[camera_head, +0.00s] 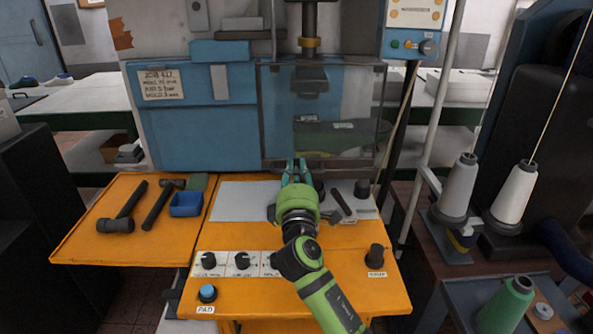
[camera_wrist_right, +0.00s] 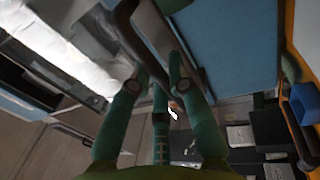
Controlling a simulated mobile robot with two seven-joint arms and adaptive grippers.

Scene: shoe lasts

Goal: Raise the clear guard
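The clear guard (camera_head: 350,105) is a see-through panel with a dark frame, standing upright at the front of the blue press. It is down, with its lower edge just above the orange table. My right gripper (camera_head: 297,168) is at that lower edge, left of its middle, its teal fingers pointing towards the press. In the right wrist view, its fingers (camera_wrist_right: 158,75) stand apart, with a dark bar (camera_wrist_right: 145,40) of the frame close to the tips. Firm contact cannot be made out. My left gripper is not in view.
The orange table (camera_head: 230,236) holds two dark hammers, a blue tray (camera_head: 186,204) and knobs along the front. Dark tools lie right of my gripper. A pole (camera_head: 433,120) and thread cones (camera_head: 515,192) stand at the right.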

